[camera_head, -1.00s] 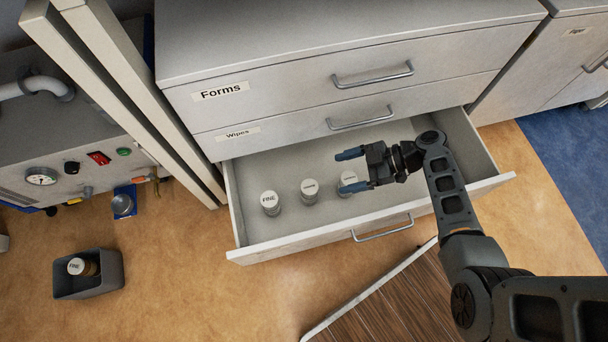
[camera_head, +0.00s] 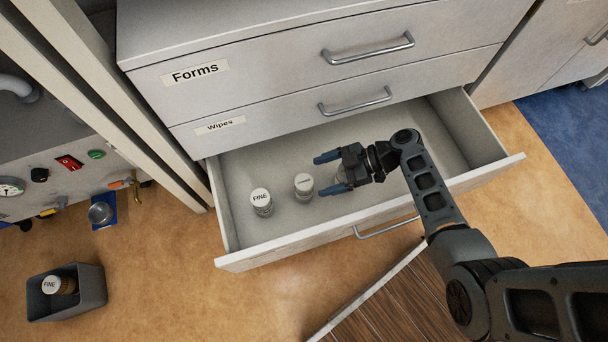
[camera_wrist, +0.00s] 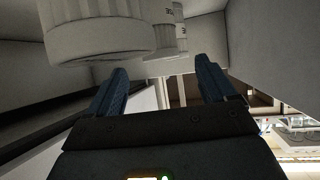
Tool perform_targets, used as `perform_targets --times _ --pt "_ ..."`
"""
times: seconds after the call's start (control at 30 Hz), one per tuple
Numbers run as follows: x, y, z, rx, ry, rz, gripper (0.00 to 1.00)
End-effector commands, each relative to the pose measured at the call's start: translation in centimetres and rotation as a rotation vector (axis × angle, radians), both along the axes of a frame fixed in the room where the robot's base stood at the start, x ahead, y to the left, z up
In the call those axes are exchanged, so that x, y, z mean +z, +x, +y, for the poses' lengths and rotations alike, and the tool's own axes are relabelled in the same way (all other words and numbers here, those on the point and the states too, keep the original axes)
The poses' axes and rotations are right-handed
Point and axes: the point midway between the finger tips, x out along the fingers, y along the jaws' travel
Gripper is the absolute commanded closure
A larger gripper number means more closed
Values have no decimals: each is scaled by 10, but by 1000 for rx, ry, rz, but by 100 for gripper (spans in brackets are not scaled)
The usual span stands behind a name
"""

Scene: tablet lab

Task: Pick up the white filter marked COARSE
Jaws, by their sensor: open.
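The left filter (camera_head: 261,199) reads FINE. The lettering on the middle filter (camera_head: 304,184) is too small to read. My gripper (camera_head: 328,172) is open over the drawer, fingers pointing left, by the right filter. In the wrist view, a large white filter (camera_wrist: 100,38) is close, above and beyond the left finger. Nothing is held.
The open drawer's front wall (camera_head: 290,250) and sides surround the filters. Closed drawers labelled Forms and Wipes (camera_head: 220,125) rise behind. A grey bin (camera_head: 95,290) at lower left holds another FINE filter (camera_head: 52,285). A wooden surface (camera_head: 385,305) lies in front.

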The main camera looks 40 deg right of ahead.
Motion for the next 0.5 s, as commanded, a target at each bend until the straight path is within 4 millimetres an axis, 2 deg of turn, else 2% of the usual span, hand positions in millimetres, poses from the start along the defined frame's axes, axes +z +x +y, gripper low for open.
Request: perform_targets --times 0.23,0.5 --pt "-17 15 28 2 1 0 16" --pt "-18 18 33 0 -1 -1 16"
